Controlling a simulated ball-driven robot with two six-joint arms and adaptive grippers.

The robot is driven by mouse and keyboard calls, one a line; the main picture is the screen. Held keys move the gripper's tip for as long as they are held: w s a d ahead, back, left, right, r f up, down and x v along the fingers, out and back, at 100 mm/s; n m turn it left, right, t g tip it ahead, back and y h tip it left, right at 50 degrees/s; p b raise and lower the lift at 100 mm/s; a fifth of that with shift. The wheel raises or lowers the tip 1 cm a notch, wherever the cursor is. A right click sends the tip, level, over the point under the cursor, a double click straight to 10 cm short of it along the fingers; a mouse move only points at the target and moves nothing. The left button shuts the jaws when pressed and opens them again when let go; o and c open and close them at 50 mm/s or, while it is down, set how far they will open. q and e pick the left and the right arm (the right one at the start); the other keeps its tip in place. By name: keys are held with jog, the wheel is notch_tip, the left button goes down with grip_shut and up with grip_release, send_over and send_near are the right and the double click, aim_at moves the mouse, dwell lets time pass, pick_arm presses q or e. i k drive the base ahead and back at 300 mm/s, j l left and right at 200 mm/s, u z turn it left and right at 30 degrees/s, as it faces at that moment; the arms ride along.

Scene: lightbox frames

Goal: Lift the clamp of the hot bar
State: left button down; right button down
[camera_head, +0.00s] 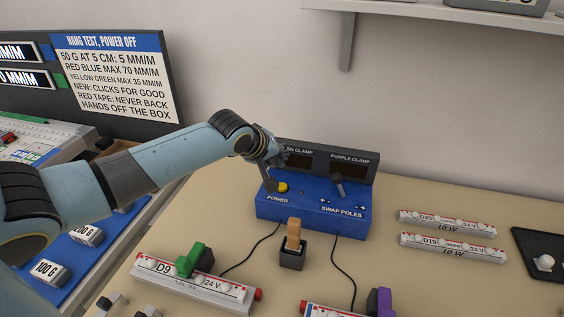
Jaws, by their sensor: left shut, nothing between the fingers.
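A white bar labelled D9, 24 V (222,288), with red ends lies at the front of the table, with a green clamp (195,260) on it. A second bar (322,311) is cut off by the bottom edge, with a purple clamp (380,302) at its right. The pictures do not show which bar is hot. The blue power box (310,215) has a yellow power button (283,187), a swap-poles lever and dark displays. My left gripper (270,175) is shut and empty at the box, just above and left of the button; contact is unclear. My right gripper is not in view.
A black holder (292,257) with a wooden-handled tool stands before the box, between two black cables. Two bars, D20 (447,222) and D19 (452,247), lie at the right near a black tray (545,246). Weights (50,272) sit left. Bare table lies centre right.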

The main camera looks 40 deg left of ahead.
aim_at(184, 266)
jog(key=k+l, duration=0.15)
jog(key=k, duration=0.35)
jog(key=k+l, duration=0.1)
jog(key=k, duration=0.4)
jog(key=k+l, duration=0.15)
jog(key=k, duration=0.35)
